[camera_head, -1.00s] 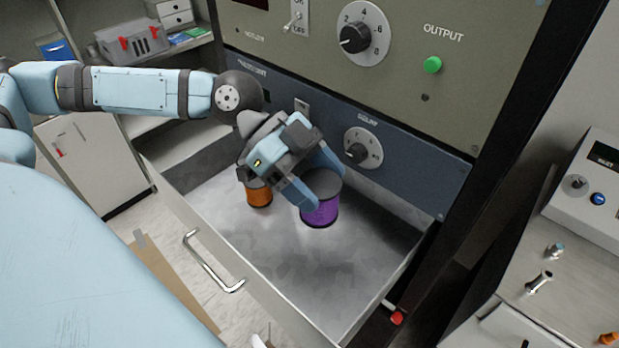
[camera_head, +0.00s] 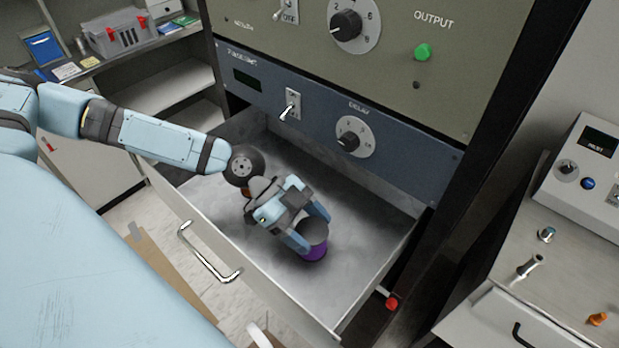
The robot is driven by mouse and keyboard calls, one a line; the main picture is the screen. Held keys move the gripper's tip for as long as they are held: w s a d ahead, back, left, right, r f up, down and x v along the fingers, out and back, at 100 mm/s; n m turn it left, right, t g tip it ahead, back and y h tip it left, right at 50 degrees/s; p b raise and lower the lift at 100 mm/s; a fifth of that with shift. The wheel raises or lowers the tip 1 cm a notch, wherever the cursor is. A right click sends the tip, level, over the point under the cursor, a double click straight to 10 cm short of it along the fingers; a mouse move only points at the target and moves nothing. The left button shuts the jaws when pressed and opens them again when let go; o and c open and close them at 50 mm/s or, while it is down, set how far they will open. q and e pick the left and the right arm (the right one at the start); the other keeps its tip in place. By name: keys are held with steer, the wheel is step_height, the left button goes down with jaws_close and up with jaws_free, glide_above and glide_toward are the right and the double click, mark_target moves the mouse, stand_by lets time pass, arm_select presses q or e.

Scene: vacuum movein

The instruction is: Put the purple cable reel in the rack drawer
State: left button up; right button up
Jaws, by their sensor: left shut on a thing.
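The purple cable reel (camera_head: 314,252) has a dark grey top and is inside the open rack drawer (camera_head: 350,225), toward its front right part. My left gripper (camera_head: 306,232) is shut on the reel, with its fingers on either side. I cannot tell whether the reel touches the drawer floor. My right gripper is not in view.
The rack panel with knobs and switches (camera_head: 375,150) stands behind the drawer. A bench with an instrument (camera_head: 590,165) is at the right. Shelves with a grey toolbox (camera_head: 120,35) are at the back left. The drawer's right part is clear.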

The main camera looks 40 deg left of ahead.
arm_select(q)
steer(key=shift+f, duration=0.15)
steer(key=o, duration=1)
steer(key=shift+a+r, duration=0.15)
steer(key=shift+r, duration=0.1)
steer(key=b+v, duration=0.2)
steer(key=v, duration=0.9)
steer(key=shift+s+a+r, duration=0.1)
steer(key=shift+a+r, duration=0.15)
steer(key=shift+r, duration=0.05)
